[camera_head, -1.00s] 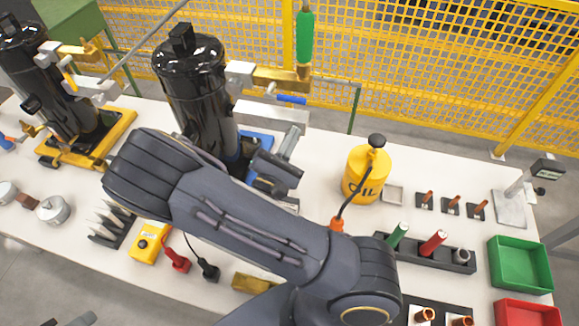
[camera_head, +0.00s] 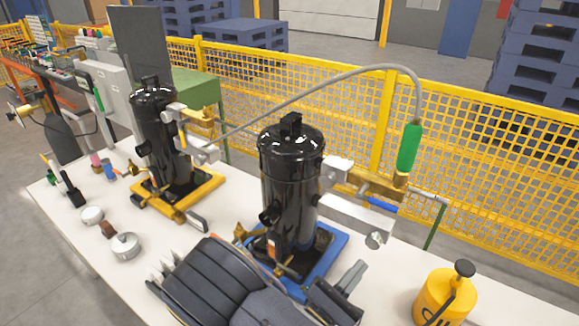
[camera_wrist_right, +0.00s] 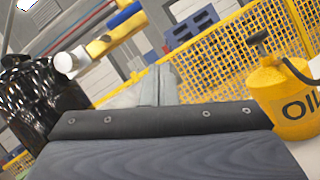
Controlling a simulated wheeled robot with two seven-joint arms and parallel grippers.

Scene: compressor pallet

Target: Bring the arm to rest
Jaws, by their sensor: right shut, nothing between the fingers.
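My right arm (camera_head: 215,285) comes in from the bottom of the head view, its dark grey forearm over the white table. My right gripper (camera_head: 353,276) is low in the picture, just right of the blue pallet under the nearer black compressor (camera_head: 291,180). Its fingers are shut and hold nothing. I cannot tell whether it touches the pallet. In the right wrist view the pale grey fingers (camera_wrist_right: 150,88) show beyond the dark gripper body, between the black compressor and the yellow oil can (camera_wrist_right: 288,103). My left gripper is not in view.
A second black compressor (camera_head: 160,140) stands on a yellow pallet (camera_head: 205,190) to the left. The oil can (camera_head: 442,296) stands right of my gripper. A grey hose with a green handle (camera_head: 409,148) arches above. Yellow mesh fence (camera_head: 480,130) runs behind the table (camera_head: 60,225).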

